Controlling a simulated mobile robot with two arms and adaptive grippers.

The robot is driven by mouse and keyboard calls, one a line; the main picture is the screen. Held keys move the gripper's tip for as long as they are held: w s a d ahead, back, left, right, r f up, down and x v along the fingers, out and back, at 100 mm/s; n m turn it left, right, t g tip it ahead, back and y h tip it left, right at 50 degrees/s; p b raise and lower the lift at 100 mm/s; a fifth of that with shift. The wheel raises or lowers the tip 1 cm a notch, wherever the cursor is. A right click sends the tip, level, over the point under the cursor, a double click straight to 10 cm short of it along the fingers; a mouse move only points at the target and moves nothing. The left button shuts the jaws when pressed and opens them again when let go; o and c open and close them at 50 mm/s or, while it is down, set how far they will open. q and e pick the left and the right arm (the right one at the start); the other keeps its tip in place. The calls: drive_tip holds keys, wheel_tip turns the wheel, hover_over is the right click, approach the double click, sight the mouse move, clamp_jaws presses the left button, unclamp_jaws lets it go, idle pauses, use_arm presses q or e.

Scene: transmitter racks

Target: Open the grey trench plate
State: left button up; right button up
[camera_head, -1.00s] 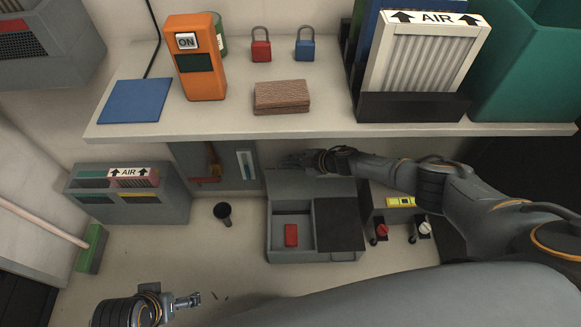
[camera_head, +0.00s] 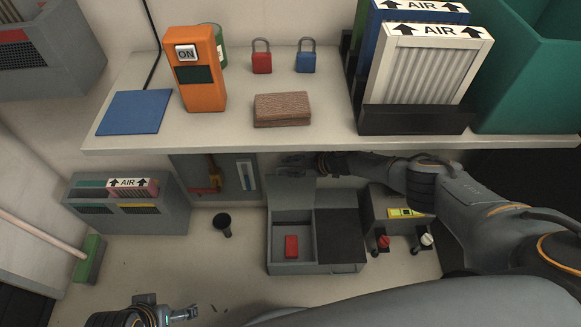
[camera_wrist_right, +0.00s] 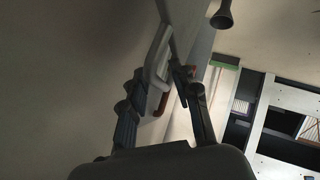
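A grey panel (camera_head: 228,182) stands upright below the shelf, behind the grey box; I cannot tell for certain that it is the trench plate. It carries a pale upright handle (camera_head: 246,174), with a red and orange part to its left. My right gripper (camera_head: 290,165) is under the shelf edge, right of this panel and partly hidden. In the right wrist view, my right gripper (camera_wrist_right: 160,78) has its fingers apart, with a pale grey handle (camera_wrist_right: 157,55) at the gap between the tips; contact is unclear. My left gripper (camera_head: 187,313) is low at the left, its opening unclear.
A grey box (camera_head: 290,268) with a red block inside stands below my right gripper. A black cup-like object (camera_head: 222,222) stands left of it. The shelf (camera_head: 330,137) overhangs. A grey filter bin (camera_head: 165,213) is left and a yellow-labelled unit (camera_head: 390,230) right.

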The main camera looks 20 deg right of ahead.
drive_tip(key=shift+f, duration=0.1)
drive_tip(key=shift+s+d+r, duration=0.35)
drive_tip(key=shift+d+r, duration=0.05)
drive_tip(key=shift+d, duration=0.1)
drive_tip(key=s+d+r, duration=0.2)
drive_tip(key=s+d, duration=0.8)
drive_tip(key=shift+d+r, duration=0.2)
drive_tip(key=shift+d, duration=0.2)
